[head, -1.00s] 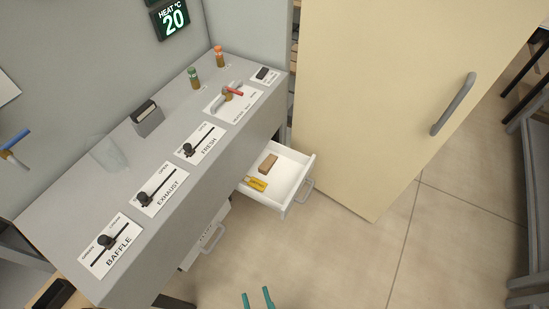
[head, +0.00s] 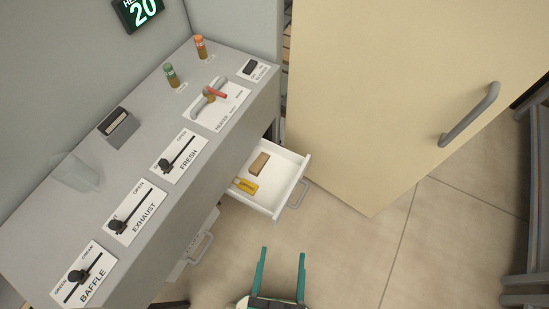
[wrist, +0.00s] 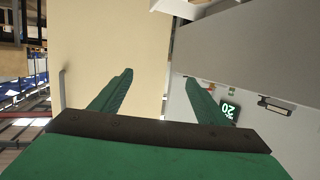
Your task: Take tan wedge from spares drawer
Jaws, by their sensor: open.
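The spares drawer (head: 290,192) is pulled out from under the grey console, white inside. The tan wedge (head: 259,163) lies in it towards the back, a small brown-tan block. A yellow object (head: 246,186) lies in front of it, to the left, in the same drawer. My gripper (head: 283,252) has two teal fingers, spread apart and empty, at the bottom of the head view, below the drawer in the picture and clear of it. In the wrist view my gripper (wrist: 160,80) also shows open fingers with nothing between them; the wedge is not seen there.
A large cream door (head: 390,100) with a grey handle (head: 470,115) stands right behind the drawer. A lower drawer (head: 200,240) is slightly out.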

